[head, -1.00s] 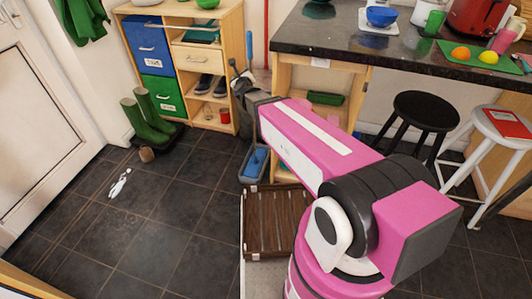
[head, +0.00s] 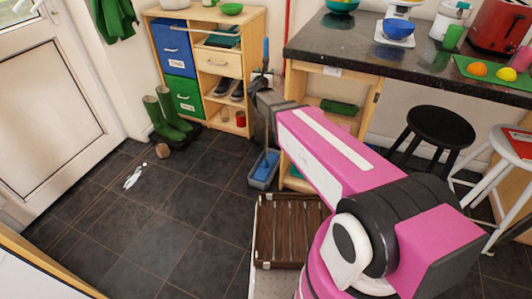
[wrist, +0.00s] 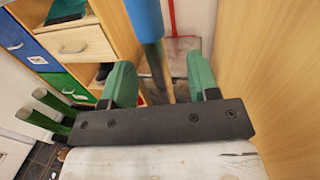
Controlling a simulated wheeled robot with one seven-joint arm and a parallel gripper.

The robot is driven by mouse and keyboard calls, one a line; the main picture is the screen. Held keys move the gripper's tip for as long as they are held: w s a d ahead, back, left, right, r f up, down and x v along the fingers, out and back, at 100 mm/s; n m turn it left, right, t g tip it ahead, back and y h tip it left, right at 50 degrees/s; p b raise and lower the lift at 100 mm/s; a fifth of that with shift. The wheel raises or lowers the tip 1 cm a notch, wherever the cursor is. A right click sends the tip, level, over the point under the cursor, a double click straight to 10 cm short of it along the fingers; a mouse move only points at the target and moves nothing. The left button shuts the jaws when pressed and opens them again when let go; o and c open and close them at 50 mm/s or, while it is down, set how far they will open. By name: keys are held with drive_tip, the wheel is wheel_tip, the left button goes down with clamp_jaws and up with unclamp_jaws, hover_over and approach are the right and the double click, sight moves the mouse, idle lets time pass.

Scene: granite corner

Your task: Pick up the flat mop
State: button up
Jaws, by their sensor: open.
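The flat mop appears to be the pole with a blue grip (head: 266,52) that stands upright between the shelf unit and the counter. In the wrist view its blue grip (wrist: 147,20) comes down from the top, with a paler shaft below. My gripper (wrist: 161,77) is open, with one green finger on each side of the pole. The pole is between or just beyond the fingers; I cannot tell whether they touch it. The lower shaft is hidden behind the gripper's dark bar. In the head view my arm hides much of the pole, and its flat head is not clear.
A wooden shelf unit (head: 216,62) stands left of the pole, the dark counter (head: 350,52) right. A grey-blue bucket (head: 263,172) and a brown slatted crate (head: 291,232) are below. Green boots (head: 168,112) stand near the door. The tiled floor at left is mostly clear.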

drive_tip(key=w, duration=0.4)
drive_tip(key=shift+w+d, duration=0.2)
drive_tip(key=shift+w, duration=0.15)
drive_tip(key=c, duration=1)
